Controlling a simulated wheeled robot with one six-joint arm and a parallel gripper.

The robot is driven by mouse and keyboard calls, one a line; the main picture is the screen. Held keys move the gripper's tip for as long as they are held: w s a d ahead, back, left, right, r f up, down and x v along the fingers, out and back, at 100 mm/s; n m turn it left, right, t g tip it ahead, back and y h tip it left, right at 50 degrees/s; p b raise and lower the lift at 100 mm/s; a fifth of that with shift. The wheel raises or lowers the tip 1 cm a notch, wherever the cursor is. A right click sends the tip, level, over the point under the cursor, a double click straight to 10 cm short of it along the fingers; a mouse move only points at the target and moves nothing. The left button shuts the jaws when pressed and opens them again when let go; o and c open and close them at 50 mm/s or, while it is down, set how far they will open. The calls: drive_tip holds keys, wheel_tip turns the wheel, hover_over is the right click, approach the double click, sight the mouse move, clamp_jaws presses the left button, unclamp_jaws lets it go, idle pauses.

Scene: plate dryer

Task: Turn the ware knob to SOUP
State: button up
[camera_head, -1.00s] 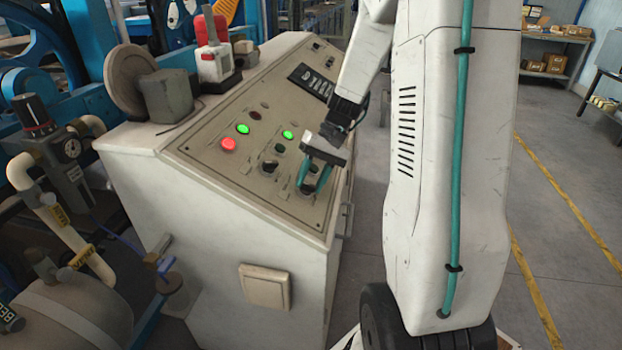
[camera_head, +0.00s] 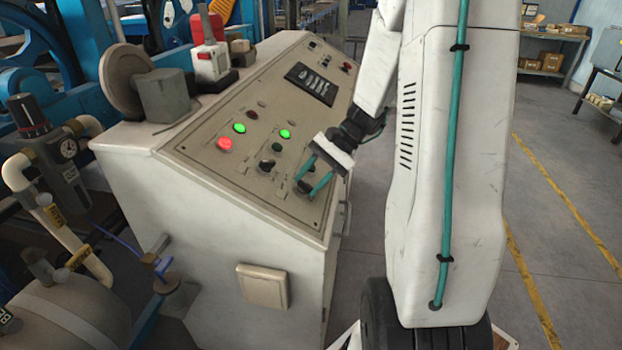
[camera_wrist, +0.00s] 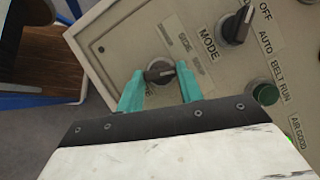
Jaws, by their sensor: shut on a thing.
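The ware knob (camera_wrist: 158,72) is a dark rotary knob on the beige panel. In the wrist view its bar lies nearly across the picture, between my two teal fingers. My gripper (camera_wrist: 160,82) is shut on it, one finger at each end of the bar. Two small labels sit up and right of the knob; one looks like SIDE, the other is too blurred to read surely. In the head view my gripper (camera_head: 312,178) reaches the panel's lower right corner, where the knob (camera_head: 304,187) is partly hidden by the fingers.
A MODE knob (camera_wrist: 234,25) with OFF and AUTO labels and a green BELT RUN button (camera_wrist: 264,93) are close to the right in the wrist view. The sloped console (camera_head: 215,175) has lit red and green lamps. Open floor lies to the right.

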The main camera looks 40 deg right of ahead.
idle(0.4)
drive_tip(key=o, duration=1)
drive_tip(key=v, duration=0.8)
drive_tip(key=shift+f, duration=0.1)
drive_tip(key=s+a+r+n+h, duration=0.2)
drive_tip(key=s+a+n+h, duration=0.1)
drive_tip(key=s+a, duration=0.3)
drive_tip(key=s+a+r+n+h, duration=0.3)
drive_tip(key=s+a+n, duration=0.2)
drive_tip(key=a, duration=0.3)
drive_tip(key=s+a+r+n+g+h, duration=0.1)
drive_tip(key=s+a+r+n+h, duration=0.1)
drive_tip(key=s+a, duration=0.5)
drive_tip(key=shift+r+n+h, duration=0.2)
drive_tip(key=shift+r+n, duration=0.1)
drive_tip(key=shift+n, duration=0.4)
drive_tip(key=shift+r+n+h, duration=0.2)
drive_tip(key=shift+r+n, duration=0.1)
drive_tip(key=shift+n, duration=0.4)
